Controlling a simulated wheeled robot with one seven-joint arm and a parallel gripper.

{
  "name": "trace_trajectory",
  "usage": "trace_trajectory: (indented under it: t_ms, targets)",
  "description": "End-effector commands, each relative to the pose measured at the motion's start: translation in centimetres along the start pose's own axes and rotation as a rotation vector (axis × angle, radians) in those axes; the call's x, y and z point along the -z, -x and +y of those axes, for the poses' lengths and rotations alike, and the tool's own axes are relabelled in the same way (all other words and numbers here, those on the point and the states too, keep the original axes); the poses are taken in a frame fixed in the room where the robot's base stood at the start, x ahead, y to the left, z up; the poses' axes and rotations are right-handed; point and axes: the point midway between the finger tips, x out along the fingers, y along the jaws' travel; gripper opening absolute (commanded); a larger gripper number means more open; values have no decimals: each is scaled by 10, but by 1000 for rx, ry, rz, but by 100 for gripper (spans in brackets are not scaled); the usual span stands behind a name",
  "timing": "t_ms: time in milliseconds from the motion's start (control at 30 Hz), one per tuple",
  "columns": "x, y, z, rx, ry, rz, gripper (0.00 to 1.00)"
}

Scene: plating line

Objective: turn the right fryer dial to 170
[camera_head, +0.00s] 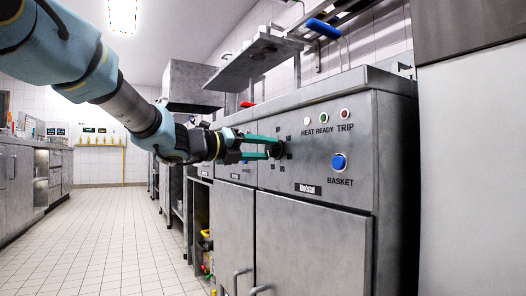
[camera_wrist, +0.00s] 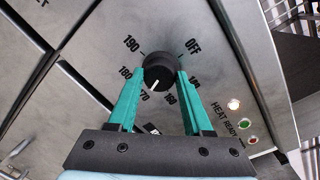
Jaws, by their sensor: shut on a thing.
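The black dial (camera_head: 275,149) is on the grey fryer panel (camera_head: 350,190), with numbers around it. In the wrist view the dial (camera_wrist: 157,68) carries a white pointer line aimed down and left, toward the 170 mark (camera_wrist: 144,95). The 160 mark lies to its right, 180 and 190 to its left, and OFF at upper right. My gripper (camera_head: 272,149) has green fingers shut on the dial, one on each side; the fingertips also show in the wrist view (camera_wrist: 158,75). The fingers partly hide the 150 mark.
Right of the dial are the HEAT (camera_head: 307,121), READY (camera_head: 323,118) and TRIP (camera_head: 345,114) lamps, with the blue BASKET button (camera_head: 339,162) below. Fryer doors (camera_head: 310,245) are below the panel. A metal shelf (camera_head: 255,60) stands above left. The tiled floor (camera_head: 95,240) at left is clear.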

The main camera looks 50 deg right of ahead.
Motion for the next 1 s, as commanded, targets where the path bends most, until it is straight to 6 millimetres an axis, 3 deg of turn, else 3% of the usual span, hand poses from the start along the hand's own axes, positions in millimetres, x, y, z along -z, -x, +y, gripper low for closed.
trace_trajectory:
  t_ms: [100, 133, 367, 733, 1000]
  targets:
    - [2, 0, 1, -2, 1, 3, 0]
    - [2, 0, 1, -2, 1, 3, 53]
    - [1, 0, 1, -1, 1, 2, 78]
    - [-1, 7, 0, -2, 0, 0, 80]
    - [-2, 56, -2, -4, 2, -1, 80]
